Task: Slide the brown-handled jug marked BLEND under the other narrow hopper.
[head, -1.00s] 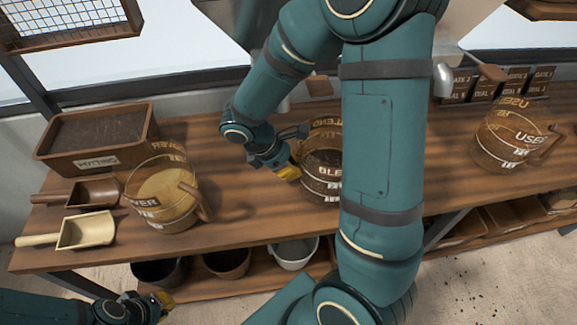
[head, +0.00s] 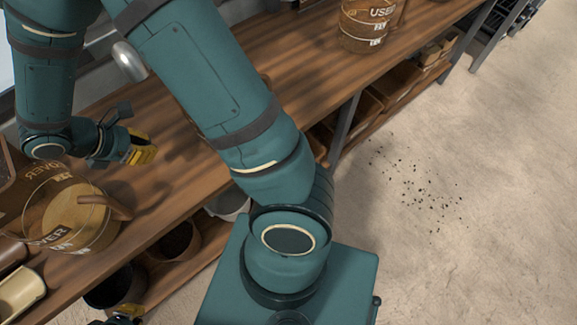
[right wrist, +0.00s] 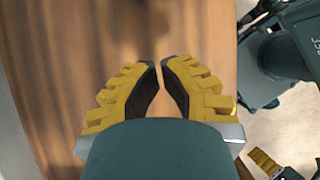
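My left gripper (head: 126,314) is low at the bottom edge of the head view, mostly cut off. The hoppers are not clearly visible.
A jug with lettering ending in OVER (head: 78,222) stands left of my right gripper. A cream scoop (head: 20,292) lies lower left. Pots and boxes fill the lower shelf.

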